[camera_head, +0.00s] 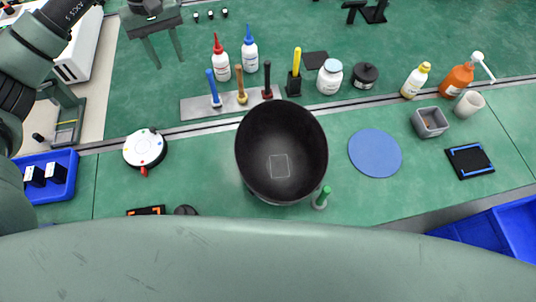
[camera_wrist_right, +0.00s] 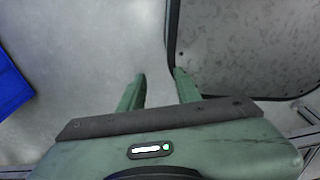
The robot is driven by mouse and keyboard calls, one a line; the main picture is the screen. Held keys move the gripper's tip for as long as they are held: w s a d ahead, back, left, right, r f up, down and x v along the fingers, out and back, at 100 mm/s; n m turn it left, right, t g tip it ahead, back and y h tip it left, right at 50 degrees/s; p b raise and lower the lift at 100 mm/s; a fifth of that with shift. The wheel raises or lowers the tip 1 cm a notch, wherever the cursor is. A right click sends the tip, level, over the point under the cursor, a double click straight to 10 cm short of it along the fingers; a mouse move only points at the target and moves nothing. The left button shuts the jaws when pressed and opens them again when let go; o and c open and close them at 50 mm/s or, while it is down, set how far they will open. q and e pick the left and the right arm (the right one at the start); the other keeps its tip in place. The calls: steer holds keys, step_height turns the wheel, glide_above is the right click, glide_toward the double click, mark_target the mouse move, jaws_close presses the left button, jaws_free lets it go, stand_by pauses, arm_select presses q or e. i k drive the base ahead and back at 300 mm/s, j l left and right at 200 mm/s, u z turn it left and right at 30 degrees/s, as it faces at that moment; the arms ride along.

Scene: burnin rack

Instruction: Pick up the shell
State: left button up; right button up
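The shell appears to be the large dark round pot-like housing (camera_head: 282,150) in the middle of the green bench in the head view. Its open top faces up, and a pale square outline shows on its inner floor. My left gripper (camera_head: 167,60) is at the upper left, well apart from the shell, with its two green fingers spread and nothing between them. My right gripper (camera_wrist_right: 160,76) shows in the right wrist view, fingers apart and empty over a grey surface. The shell is not recognisable there.
A tool rack (camera_head: 225,104) and bottles (camera_head: 330,77) stand behind the shell. A green-topped peg (camera_head: 321,197) stands close at its front right. A blue disc (camera_head: 375,153) lies right, a white round device (camera_head: 145,149) left. My green arm covers the front edge.

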mark_target(281, 150)
steer(key=k, duration=2)
